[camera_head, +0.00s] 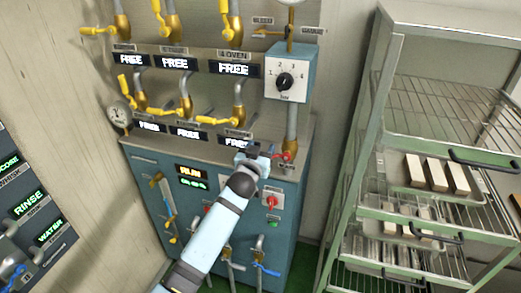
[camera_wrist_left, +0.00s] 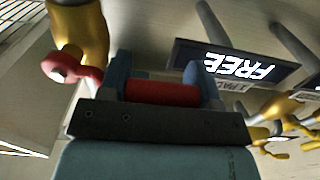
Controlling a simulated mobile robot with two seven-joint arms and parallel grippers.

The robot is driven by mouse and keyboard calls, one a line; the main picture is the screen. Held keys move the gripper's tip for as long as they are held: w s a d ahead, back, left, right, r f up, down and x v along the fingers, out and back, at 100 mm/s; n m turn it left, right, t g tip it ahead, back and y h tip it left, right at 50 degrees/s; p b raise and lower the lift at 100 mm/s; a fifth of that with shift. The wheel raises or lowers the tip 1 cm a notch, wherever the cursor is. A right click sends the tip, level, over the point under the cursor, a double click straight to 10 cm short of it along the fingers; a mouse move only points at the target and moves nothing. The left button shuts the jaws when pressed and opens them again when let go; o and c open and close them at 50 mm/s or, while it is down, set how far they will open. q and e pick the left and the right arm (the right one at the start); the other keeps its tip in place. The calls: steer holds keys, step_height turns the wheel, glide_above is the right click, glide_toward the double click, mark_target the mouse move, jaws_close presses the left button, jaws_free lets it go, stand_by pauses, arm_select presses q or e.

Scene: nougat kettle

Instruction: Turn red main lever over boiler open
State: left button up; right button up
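The red main lever (camera_head: 287,156) sits on the gold valve at the foot of the pipe, on the boiler's (camera_head: 298,140) upper right edge. My left gripper (camera_head: 258,149) is just left of the valve, hiding part of the lever. In the left wrist view, the fingers (camera_wrist_left: 157,68) stand apart, with the red bar of the lever (camera_wrist_left: 160,92) running across the gap between them. Its red pivot end (camera_wrist_left: 72,70) shows at the gold valve (camera_wrist_left: 80,30). Whether the fingers touch the bar is unclear. My right gripper is out of view.
A dial box (camera_head: 291,76) is above the valve. Several yellow-handled taps and FREE displays (camera_head: 174,63) line the wall to the left. A red button (camera_head: 271,202) is below my gripper. A metal rack (camera_head: 350,150) with trays stands to the right.

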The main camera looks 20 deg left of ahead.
arm_select(q)
steer(key=shift+c, duration=1)
steer(key=shift+d+r+m+p, duration=0.3)
steer(key=shift+r+m+p, duration=0.45)
steer(key=shift+m, duration=0.4)
steer(key=shift+d+r+m+p, duration=0.3)
steer(key=shift+r+m+p, duration=0.5)
steer(key=shift+m, duration=0.4)
steer(key=shift+d+r+m+p, duration=0.3)
steer(key=shift+r+m+p, duration=0.45)
steer(key=shift+m, duration=0.4)
steer(key=o, duration=1.3)
steer(key=shift+s, duration=0.15)
